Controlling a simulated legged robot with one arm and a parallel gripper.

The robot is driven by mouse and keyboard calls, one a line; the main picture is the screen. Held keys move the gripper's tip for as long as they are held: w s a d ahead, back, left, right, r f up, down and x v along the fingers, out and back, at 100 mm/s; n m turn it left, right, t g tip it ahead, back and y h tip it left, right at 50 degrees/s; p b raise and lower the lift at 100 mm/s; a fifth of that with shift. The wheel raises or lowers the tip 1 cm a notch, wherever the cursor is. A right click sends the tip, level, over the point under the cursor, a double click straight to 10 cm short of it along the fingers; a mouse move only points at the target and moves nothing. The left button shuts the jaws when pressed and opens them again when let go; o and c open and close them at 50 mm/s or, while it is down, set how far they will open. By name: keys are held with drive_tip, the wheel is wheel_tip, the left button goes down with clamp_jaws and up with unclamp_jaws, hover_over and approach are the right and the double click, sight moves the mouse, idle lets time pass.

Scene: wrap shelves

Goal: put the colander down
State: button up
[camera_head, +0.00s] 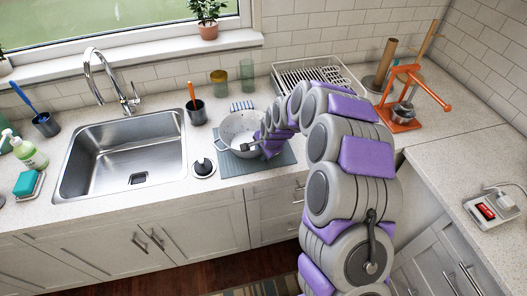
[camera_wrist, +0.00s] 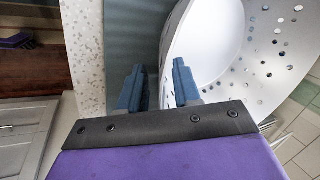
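The colander (camera_head: 238,128) is a pale grey bowl with many small holes. It appears upright on a blue-grey mat (camera_head: 228,167) on the counter, right of the sink. My gripper (camera_head: 250,147) is at its front right side, partly hidden by my arm. In the wrist view, the two blue fingers of my gripper (camera_wrist: 158,82) stand apart. The curved rim of the colander (camera_wrist: 215,45) runs between them, with the right finger over the bowl's inside and the left finger outside over the mat (camera_wrist: 132,30). A visible gap separates the left finger from the rim.
The steel sink (camera_head: 125,150) is left of the mat. A dark sink plug (camera_head: 203,168) and a dark cup with an orange-handled tool (camera_head: 197,112) are close by. Two jars (camera_head: 219,83) stand behind. A white dish rack (camera_head: 315,75) and an orange press (camera_head: 405,100) are to the right.

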drive_tip(key=shift+a, duration=0.4)
drive_tip(key=shift+a+r, duration=0.15)
drive_tip(key=shift+a, duration=0.1)
drive_tip(key=shift+p+v, duration=1.1)
drive_tip(key=shift+v, duration=4.8)
drive_tip(key=s+d+r+n+g+h, duration=0.1)
drive_tip(key=s+d+r+n, duration=0.2)
drive_tip(key=s, duration=0.5)
drive_tip(key=s+d+r+n+g, duration=0.1)
drive_tip(key=s+d+r+n, duration=0.15)
drive_tip(key=s+r, duration=0.35)
drive_tip(key=s+d+r+n+g+h, duration=0.1)
drive_tip(key=s+d, duration=0.3)
drive_tip(key=s, duration=1)
drive_tip(key=s+d+r+n+g, duration=0.1)
drive_tip(key=s+d+n, duration=0.3)
drive_tip(key=s, duration=1)
drive_tip(key=shift+g+h, duration=0.4)
drive_tip(key=shift+g, duration=0.3)
